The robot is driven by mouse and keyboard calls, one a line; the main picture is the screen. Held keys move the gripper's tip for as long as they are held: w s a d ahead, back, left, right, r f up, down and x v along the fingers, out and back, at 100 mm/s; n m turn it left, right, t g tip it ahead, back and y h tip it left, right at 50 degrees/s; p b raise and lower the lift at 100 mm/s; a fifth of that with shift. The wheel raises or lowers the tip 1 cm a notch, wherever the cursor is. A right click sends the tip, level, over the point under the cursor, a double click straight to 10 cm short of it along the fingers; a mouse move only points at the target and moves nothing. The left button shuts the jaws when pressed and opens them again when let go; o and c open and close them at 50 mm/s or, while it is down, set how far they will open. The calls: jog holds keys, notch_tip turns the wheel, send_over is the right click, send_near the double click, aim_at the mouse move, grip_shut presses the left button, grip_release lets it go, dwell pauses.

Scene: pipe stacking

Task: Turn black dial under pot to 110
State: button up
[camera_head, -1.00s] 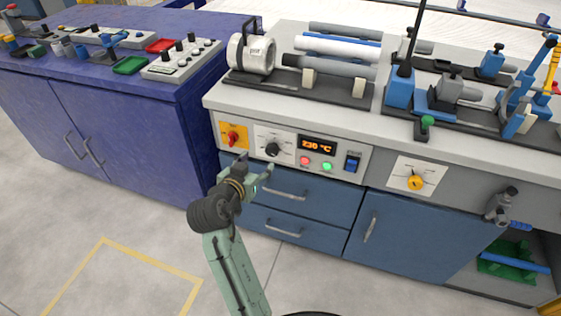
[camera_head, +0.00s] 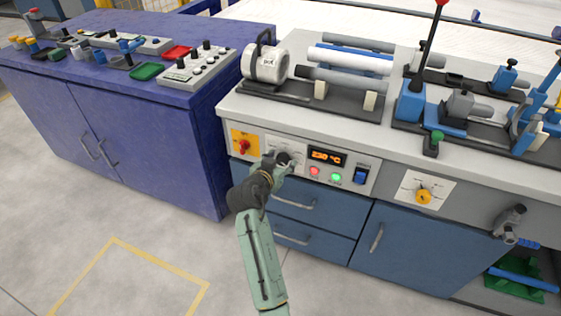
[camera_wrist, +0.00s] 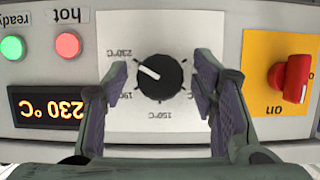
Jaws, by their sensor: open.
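The black dial (camera_wrist: 160,77) sits on a white scale plate with temperature marks, seen upside down in the wrist view. Its white pointer line points toward the 230 °C mark. My gripper (camera_wrist: 160,85) is open, with one finger on each side of the dial; a gap shows between each finger and the dial. In the head view my gripper (camera_head: 283,163) is in front of the dial and largely covers it. The display (camera_head: 327,158) reads 230 °C. The white pot (camera_head: 268,64) stands on the bench above the panel.
A red switch on a yellow plate (camera_head: 243,146) is left of the dial. Blue drawers (camera_head: 308,203) are below. A yellow knob (camera_head: 423,196) is farther right.

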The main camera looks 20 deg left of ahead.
jog(key=shift+c, duration=0.5)
jog(key=c, duration=1)
jog(key=shift+c, duration=0.2)
